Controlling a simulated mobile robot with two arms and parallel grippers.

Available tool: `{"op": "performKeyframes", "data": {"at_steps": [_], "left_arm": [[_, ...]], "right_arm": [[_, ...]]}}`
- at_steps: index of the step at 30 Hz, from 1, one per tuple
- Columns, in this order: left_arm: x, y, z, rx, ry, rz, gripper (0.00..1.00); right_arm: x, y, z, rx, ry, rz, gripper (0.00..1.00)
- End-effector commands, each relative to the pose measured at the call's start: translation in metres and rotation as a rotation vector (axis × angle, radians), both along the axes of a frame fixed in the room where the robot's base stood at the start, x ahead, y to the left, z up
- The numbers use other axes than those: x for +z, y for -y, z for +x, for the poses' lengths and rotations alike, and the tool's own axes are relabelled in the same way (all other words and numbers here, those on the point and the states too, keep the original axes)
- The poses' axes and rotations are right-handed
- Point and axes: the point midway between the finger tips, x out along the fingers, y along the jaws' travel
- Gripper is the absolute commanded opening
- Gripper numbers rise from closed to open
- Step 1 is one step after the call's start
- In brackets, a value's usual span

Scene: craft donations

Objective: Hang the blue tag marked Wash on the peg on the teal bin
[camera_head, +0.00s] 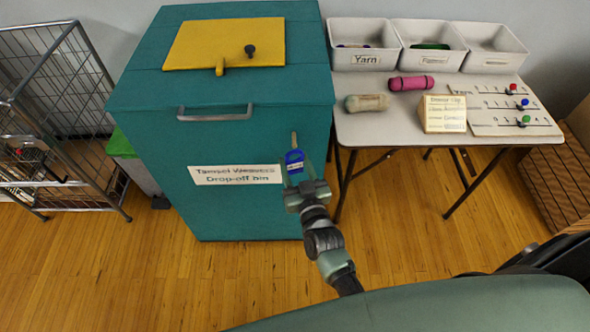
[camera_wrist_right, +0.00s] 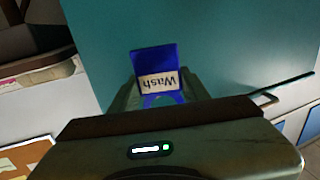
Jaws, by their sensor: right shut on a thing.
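The blue tag (camera_head: 294,158) is in my right gripper (camera_head: 297,175), in front of the right part of the teal bin's (camera_head: 255,145) front face. In the right wrist view the tag (camera_wrist_right: 155,58) shows its pale label reading Wash, upside down, between the fingers of my gripper (camera_wrist_right: 160,95). A short tan peg (camera_head: 294,138) shows just above the tag in the head view. I cannot tell whether the tag touches it, and the peg is not made out in the wrist view. My left gripper is not in view.
The bin has a yellow flap (camera_head: 225,42) on top, a grey handle (camera_head: 214,117) and a white sign (camera_head: 237,174). A table (camera_head: 400,125) with white trays (camera_head: 362,60) stands at the right. A wire cart (camera_head: 60,110) stands at the left.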

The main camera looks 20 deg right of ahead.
Motion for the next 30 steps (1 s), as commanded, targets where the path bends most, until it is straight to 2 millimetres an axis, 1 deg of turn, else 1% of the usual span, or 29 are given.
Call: {"op": "performKeyframes", "data": {"at_steps": [3, 27, 30], "left_arm": [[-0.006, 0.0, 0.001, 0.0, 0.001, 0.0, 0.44], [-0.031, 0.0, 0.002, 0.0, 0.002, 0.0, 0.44], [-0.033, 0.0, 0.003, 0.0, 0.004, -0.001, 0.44]], "right_arm": [[-0.002, 0.002, 0.008, 0.0, 0.002, 0.0, 0.09], [-0.004, 0.016, 0.054, 0.0, 0.002, -0.001, 0.09], [-0.007, 0.017, 0.058, 0.0, 0.001, -0.001, 0.09]]}}
